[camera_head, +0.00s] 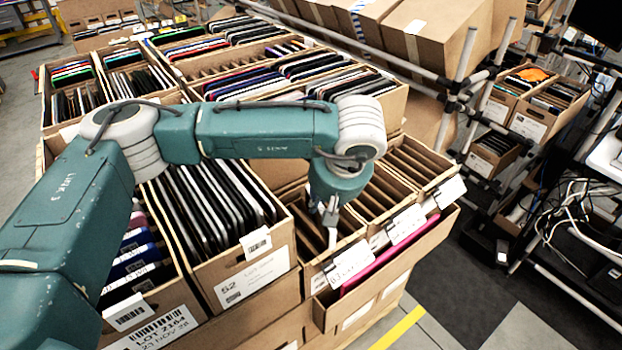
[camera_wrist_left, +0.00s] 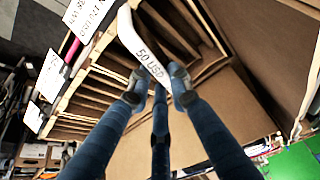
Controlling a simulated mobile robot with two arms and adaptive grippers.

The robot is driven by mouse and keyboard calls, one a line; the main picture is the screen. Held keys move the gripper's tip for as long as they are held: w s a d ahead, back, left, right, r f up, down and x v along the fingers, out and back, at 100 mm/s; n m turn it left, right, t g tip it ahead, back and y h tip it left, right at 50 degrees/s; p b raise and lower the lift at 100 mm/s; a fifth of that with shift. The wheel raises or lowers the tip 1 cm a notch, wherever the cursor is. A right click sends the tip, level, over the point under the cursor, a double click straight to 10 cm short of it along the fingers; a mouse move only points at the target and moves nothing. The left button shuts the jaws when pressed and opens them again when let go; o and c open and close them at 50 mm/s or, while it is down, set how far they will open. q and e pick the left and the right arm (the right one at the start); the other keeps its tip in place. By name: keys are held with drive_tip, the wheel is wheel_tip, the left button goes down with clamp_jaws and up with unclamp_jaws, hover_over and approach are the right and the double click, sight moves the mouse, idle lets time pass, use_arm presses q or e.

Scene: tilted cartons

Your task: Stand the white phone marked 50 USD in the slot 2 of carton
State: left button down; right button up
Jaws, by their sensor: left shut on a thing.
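The white phone marked 50 USD (camera_wrist_left: 143,52) is between the fingertips of my left gripper (camera_wrist_left: 158,84), which is shut on it. In the head view, my left gripper (camera_head: 331,212) points down over the front slotted carton (camera_head: 313,268), and the phone shows as a thin pale strip (camera_head: 332,237) below it. The dividers of slotted cartons also show in the wrist view (camera_wrist_left: 97,95). I cannot tell whether the phone's lower end is inside a slot, or which slot is number 2. My right gripper is not in view.
A carton packed with dark upright devices (camera_head: 215,205) stands just left. More slotted cartons (camera_head: 385,187) adjoin behind and right, with white tags on their front edges. A pink item (camera_head: 390,255) lies along the front. A metal rack (camera_head: 480,100) stands at right.

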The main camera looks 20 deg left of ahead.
use_arm(q)
drive_tip(key=shift+w+a+f+n+p, duration=0.15)
drive_tip(key=shift+w+a+n+p, duration=0.15)
drive_tip(key=shift+w+a+n, duration=0.65)
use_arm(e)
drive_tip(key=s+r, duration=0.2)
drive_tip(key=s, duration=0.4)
use_arm(q)
wheel_tip(320, 180, down, 7)
drive_tip(key=a+n+b, duration=0.1)
drive_tip(key=a+b, duration=0.1)
drive_tip(key=b, duration=0.2)
drive_tip(key=shift+w+a+g+y, duration=0.3)
drive_tip(key=shift+w+y, duration=0.1)
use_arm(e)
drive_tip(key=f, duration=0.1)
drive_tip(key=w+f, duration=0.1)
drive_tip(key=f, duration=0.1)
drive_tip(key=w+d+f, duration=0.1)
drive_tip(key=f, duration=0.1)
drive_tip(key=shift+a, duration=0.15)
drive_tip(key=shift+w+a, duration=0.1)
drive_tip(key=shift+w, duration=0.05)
use_arm(q)
drive_tip(key=shift+f+b, duration=0.4)
drive_tip(key=shift+b, duration=0.25)
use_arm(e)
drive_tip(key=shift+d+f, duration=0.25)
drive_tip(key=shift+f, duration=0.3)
